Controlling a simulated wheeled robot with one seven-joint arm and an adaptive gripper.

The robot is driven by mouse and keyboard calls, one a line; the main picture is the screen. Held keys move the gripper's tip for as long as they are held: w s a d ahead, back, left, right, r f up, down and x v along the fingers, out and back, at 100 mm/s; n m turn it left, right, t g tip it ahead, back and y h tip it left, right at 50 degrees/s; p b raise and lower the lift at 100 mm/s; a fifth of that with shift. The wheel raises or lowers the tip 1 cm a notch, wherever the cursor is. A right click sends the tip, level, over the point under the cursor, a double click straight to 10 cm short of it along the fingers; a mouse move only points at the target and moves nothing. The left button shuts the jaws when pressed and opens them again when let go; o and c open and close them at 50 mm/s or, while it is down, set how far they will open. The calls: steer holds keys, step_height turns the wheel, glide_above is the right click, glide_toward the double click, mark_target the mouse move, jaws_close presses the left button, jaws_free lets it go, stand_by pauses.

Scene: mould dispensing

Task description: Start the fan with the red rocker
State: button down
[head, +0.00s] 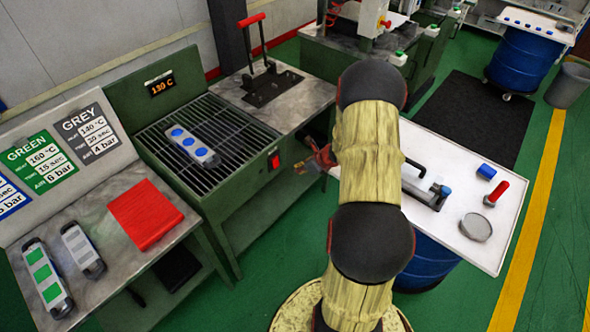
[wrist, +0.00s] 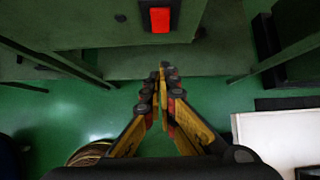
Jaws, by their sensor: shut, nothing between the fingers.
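The red rocker (head: 274,161) sits on the front of the green slatted station (head: 218,180), near its right end. In the wrist view the rocker (wrist: 160,20) shows lit red in a dark frame, at the top middle, beyond my fingertips. My gripper (head: 303,167) is just right of the rocker in the head view, partly hidden by my arm. In the wrist view my gripper (wrist: 163,72) is shut and empty, its fingertips pointing toward the green panel below the rocker. I see a gap between the tips and the rocker. The fan itself is not clearly visible.
A strip with blue discs (head: 192,146) lies on the slats, under a display (head: 162,85) reading 130 C. A red-handled lever press (head: 262,75) stands behind. A red mat (head: 146,214) lies at left. A white-topped table (head: 455,239) is close on the right.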

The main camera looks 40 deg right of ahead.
mark_target(276, 162)
steer(key=w+f+b, duration=0.2)
steer(key=w+f, duration=0.5)
steer(key=w, duration=0.2)
steer(key=shift+a, duration=0.4)
steer(key=shift+w+f+b, duration=0.2)
steer(key=shift+w+b, duration=0.15)
steer(key=shift+b, duration=0.1)
steer(key=shift+r, duration=0.2)
